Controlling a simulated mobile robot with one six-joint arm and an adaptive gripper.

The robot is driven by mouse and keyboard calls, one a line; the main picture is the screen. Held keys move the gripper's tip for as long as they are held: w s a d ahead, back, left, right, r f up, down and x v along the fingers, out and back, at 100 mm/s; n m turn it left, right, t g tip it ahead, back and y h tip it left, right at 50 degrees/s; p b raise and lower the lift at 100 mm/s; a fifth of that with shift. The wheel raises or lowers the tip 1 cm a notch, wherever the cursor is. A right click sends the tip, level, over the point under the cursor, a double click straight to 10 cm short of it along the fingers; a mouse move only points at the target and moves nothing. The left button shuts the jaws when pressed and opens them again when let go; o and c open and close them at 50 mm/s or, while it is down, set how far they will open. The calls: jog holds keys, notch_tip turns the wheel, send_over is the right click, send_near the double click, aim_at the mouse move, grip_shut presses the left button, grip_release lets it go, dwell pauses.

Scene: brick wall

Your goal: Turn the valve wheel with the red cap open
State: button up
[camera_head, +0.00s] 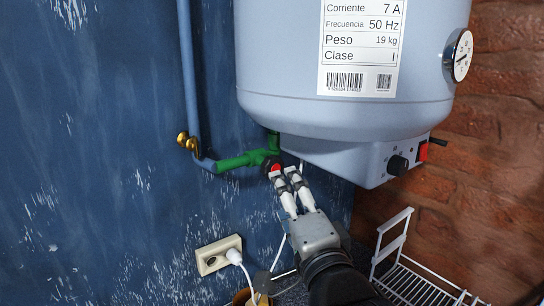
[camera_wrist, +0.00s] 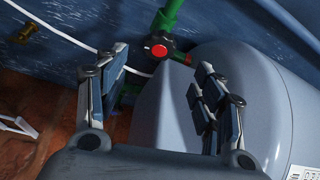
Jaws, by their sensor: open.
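The valve wheel with the red cap (camera_head: 276,167) sits on a green pipe below the water heater, at the middle of the head view. In the wrist view the wheel (camera_wrist: 159,50) is dark with a round red cap, in the upper middle. My gripper (camera_head: 283,172) is at the wheel in the head view, its fingertips partly covering it. In the wrist view my gripper (camera_wrist: 162,75) is open, with nothing between its fingers. The wheel lies beyond the fingertips, between the two fingers in that picture. I cannot tell whether a finger touches it.
The grey-blue water heater (camera_head: 345,115) hangs just above and right of my gripper. A brass valve (camera_head: 188,143) sits on the pipe at the left. A wall socket with a plug (camera_head: 218,254) and a white wire rack (camera_head: 405,275) are lower down.

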aim_at(274, 170)
jog(key=p+x, duration=0.1)
jog(key=x, duration=0.9)
jog(key=shift+w+f+p, duration=0.1)
jog(key=shift+w+p, duration=0.05)
jog(key=shift+p, duration=0.25)
jog(key=shift+c, duration=0.4)
jog(key=c, duration=1)
